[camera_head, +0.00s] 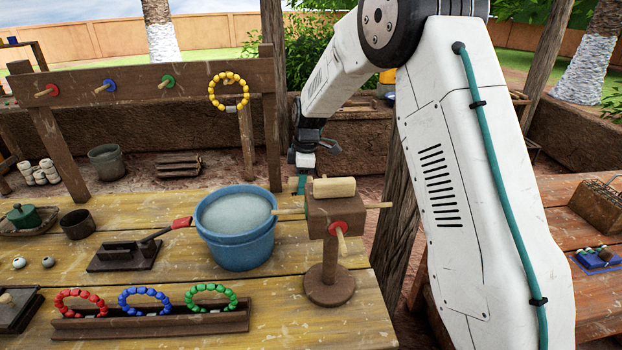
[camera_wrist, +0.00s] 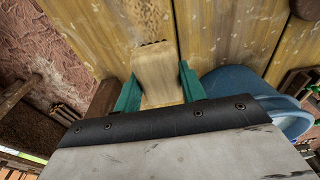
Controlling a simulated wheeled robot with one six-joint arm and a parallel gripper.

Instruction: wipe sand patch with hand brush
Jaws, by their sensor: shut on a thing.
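My gripper (camera_wrist: 158,88) is shut on the hand brush (camera_wrist: 158,78), a pale wooden block between two teal fingers in the wrist view. A row of dark bristle tips shows at its far end. A speckled patch, which looks like the sand patch (camera_wrist: 149,18), lies on the yellow planks just beyond that end. I cannot tell whether the bristles touch it. In the head view my gripper (camera_head: 303,180) is low over the table's back edge, right of the blue bucket and partly behind the peg stand. The sand patch is not visible there.
The blue bucket (camera_head: 237,240) and wooden peg stand (camera_head: 330,285) stand close to my gripper. A pale wooden piece (camera_head: 333,187) shows at the stand's top. A wooden post (camera_head: 397,225) rises beside the table.

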